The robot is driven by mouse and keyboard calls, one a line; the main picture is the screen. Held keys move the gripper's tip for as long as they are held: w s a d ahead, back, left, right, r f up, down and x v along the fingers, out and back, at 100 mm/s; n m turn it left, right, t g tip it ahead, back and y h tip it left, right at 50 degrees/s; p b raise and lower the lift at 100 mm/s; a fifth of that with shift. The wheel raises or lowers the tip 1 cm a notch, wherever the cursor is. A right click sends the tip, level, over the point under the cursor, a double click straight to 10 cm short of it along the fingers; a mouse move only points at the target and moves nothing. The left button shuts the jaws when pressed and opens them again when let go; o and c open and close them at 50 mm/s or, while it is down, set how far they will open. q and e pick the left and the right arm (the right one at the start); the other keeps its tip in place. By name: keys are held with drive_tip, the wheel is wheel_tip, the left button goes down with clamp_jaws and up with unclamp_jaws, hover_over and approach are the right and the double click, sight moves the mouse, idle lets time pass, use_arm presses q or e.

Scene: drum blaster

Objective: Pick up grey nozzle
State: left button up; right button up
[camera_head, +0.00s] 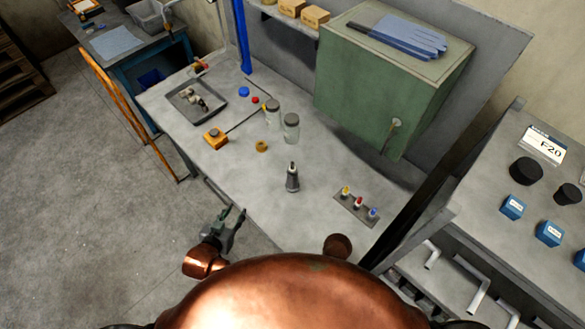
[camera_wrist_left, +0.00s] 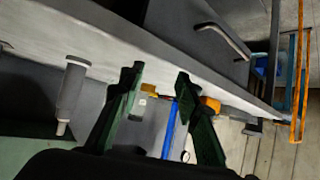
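The grey nozzle (camera_head: 292,178) stands upright on the grey workbench (camera_head: 225,185), with a dark lower body and a narrow, lighter tip. In the left wrist view, the nozzle (camera_wrist_left: 71,90) shows at the left, outside the space between the fingers. My left gripper (camera_head: 235,217) is at the bench's front edge, left of and nearer than the nozzle, and apart from it. Its two green fingers (camera_wrist_left: 157,75) are spread with nothing held between them. My right gripper is not in view.
A green cabinet (camera_head: 385,85) stands behind. Bench around the nozzle is clear.

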sight(291, 167)
use_arm(q)
drive_tip(key=w+d+r+t, duration=0.1)
drive_tip(key=d, duration=0.1)
drive_tip(key=w+d+r+m+h, duration=0.1)
drive_tip(key=w+d+r, duration=0.1)
drive_tip(key=d, duration=0.1)
drive_tip(key=w+d+r+t+h, duration=0.1)
drive_tip(key=d, duration=0.1)
drive_tip(key=shift+w+d+r+t, duration=0.2)
drive_tip(key=shift+d+r+t, duration=0.1)
drive_tip(key=shift+d+r, duration=0.1)
drive_tip(key=w+d+r+m+t+h, duration=0.2)
drive_tip(key=d+r+h, duration=0.3)
drive_tip(key=d, duration=0.4)
drive_tip(key=shift+y, duration=0.4)
drive_tip(key=x, duration=0.2)
drive_tip(key=r+x, duration=0.1)
drive_tip(key=x, duration=0.4)
drive_tip(key=shift+w+r, duration=0.15)
drive_tip(key=shift+r, duration=0.2)
drive_tip(key=shift+c, duration=0.4)
clamp_jaws()
